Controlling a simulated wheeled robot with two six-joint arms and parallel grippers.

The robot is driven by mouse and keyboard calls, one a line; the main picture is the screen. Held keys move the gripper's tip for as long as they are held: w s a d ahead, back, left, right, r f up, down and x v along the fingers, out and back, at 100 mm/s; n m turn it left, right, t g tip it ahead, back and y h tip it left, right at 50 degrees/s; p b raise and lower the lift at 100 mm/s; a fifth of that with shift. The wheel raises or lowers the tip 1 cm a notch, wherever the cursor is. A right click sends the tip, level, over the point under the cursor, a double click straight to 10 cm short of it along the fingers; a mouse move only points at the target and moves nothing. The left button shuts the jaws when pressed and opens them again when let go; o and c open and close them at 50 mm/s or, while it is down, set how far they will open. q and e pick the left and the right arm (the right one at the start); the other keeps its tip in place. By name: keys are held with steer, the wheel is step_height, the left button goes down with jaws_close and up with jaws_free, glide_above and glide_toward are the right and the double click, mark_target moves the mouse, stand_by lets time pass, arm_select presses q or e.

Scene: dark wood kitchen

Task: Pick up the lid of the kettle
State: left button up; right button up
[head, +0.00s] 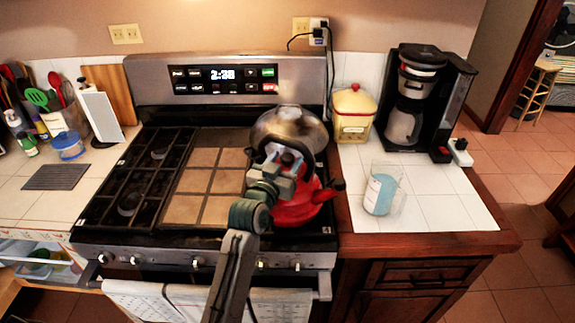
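The red kettle (299,210) stands on the right side of the stove top, with a dark spout pointing right. My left gripper (285,162) is over the top of the kettle, at the end of an arm that rises from the bottom of the picture. The gripper covers most of the kettle's top, so the lid is largely hidden. A dark, rounded part shows by the fingertips, but I cannot tell whether it is the lid's knob or whether the fingers touch it. I cannot make out the finger gap. My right gripper is not in view.
A shiny metal pot (288,126) stands right behind the kettle. The stove's middle griddle (200,185) is clear.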

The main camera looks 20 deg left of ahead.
arm_select(q)
steer(key=c, duration=0.8)
steer(key=shift+c, duration=0.2)
